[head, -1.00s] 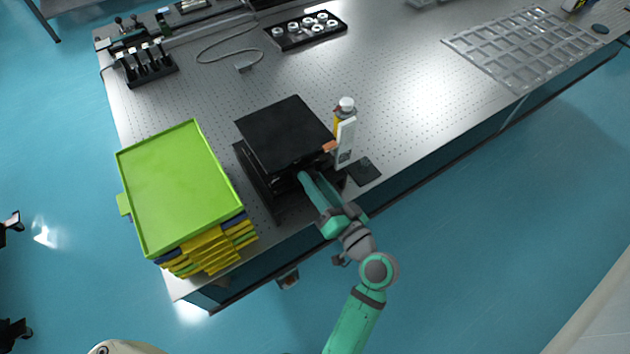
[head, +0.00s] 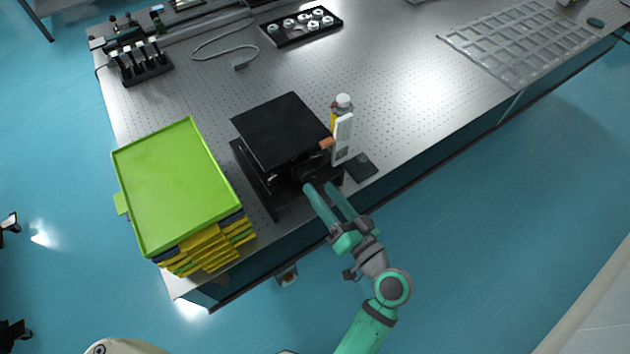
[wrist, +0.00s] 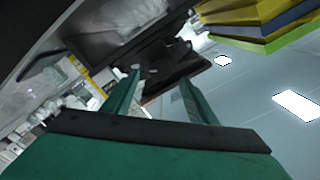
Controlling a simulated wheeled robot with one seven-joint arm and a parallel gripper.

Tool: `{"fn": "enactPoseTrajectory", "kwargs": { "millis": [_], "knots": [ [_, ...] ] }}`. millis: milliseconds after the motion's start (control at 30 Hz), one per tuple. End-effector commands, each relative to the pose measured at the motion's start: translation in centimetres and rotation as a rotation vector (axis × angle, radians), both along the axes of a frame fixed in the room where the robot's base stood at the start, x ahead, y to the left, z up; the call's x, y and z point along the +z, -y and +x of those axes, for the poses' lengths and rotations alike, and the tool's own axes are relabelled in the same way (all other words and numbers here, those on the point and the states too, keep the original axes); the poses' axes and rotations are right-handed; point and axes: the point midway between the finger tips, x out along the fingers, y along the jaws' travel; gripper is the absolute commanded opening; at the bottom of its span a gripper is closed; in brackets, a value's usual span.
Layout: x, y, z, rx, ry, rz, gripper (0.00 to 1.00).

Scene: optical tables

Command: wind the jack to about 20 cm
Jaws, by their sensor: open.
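The black lab jack (head: 282,130) stands near the front edge of the optical table, its flat top plate raised above a dark base (head: 262,180). My gripper (head: 322,188) is at the jack's front side, below the top plate, with its two green fingers apart. In the wrist view the fingers (wrist: 158,92) are spread toward the dark jack (wrist: 120,35). A dark part of the jack (wrist: 178,68) lies just beyond the fingertips. Whether the fingers touch it I cannot tell. A white upright scale-like piece (head: 343,138) with an orange mark stands at the jack's right.
A stack of green, yellow and blue trays (head: 180,185) stands close left of the jack. A white-capped bottle (head: 342,108) and a dark flat pad (head: 361,166) are at its right. A black holder with white parts (head: 300,25) lies behind.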

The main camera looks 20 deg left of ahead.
Motion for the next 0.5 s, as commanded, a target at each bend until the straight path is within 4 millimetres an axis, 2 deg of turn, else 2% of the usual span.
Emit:
{"fn": "enactPoseTrajectory", "kwargs": {
  "millis": [100,233,500],
  "knots": [
    [-0.1,1.8,-1.4,-0.002,-0.001,-0.002,0.53],
    [0.0,3.3,-2.5,-0.002,-0.001,0.000,0.53],
    [0.0,4.5,-3.6,0.000,0.000,0.000,0.53]
  ]
}}
